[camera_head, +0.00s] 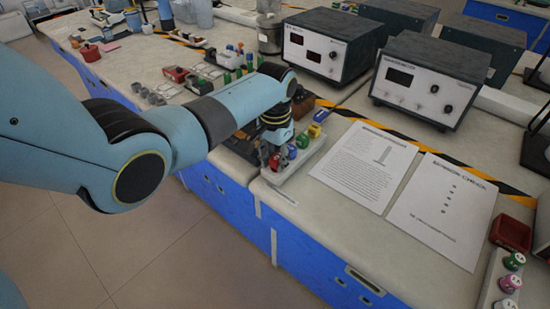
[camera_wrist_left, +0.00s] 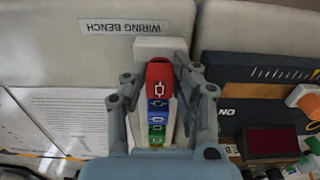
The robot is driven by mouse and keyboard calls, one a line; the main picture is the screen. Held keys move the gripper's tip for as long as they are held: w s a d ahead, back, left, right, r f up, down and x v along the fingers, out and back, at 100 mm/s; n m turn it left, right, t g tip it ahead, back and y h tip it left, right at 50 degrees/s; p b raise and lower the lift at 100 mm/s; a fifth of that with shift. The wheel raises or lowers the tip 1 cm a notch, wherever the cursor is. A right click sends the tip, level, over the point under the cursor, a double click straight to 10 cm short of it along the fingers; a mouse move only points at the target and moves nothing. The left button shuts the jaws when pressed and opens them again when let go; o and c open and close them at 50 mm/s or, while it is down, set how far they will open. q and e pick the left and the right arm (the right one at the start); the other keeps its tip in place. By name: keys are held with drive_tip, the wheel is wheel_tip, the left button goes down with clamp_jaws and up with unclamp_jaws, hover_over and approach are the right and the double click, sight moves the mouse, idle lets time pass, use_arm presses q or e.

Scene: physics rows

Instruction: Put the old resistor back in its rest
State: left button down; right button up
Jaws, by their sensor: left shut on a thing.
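My left gripper (camera_head: 274,160) is low over a pale rack (camera_head: 306,158) near the bench's front edge. In the left wrist view, its fingers (camera_wrist_left: 160,82) are closed on either side of a red block (camera_wrist_left: 159,72) with a resistor-like symbol. I take this for the old resistor. The red block is at the rack (camera_wrist_left: 153,46); whether it is seated or just above cannot be told. Blue and green blocks (camera_wrist_left: 157,122) with similar symbols stand in line behind it. The fingers hide its sides. My right gripper is not in view.
Two printed sheets (camera_head: 364,165) lie right of the rack. Meter boxes (camera_head: 430,80) stand behind. A red tray (camera_head: 511,234) and another rack with green and pink pieces (camera_head: 509,283) are at the lower right. A dark device (camera_wrist_left: 262,88) lies close beside the gripper.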

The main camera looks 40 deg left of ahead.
use_arm(q)
drive_tip(key=shift+f, duration=0.25)
drive_tip(key=c, duration=0.6)
unclamp_jaws()
drive_tip(key=shift+o, duration=0.2)
drive_tip(key=shift+r, duration=0.1)
wheel_tip(320, 180, up, 6)
drive_tip(key=p, duration=0.7)
drive_tip(key=shift+r, duration=0.2)
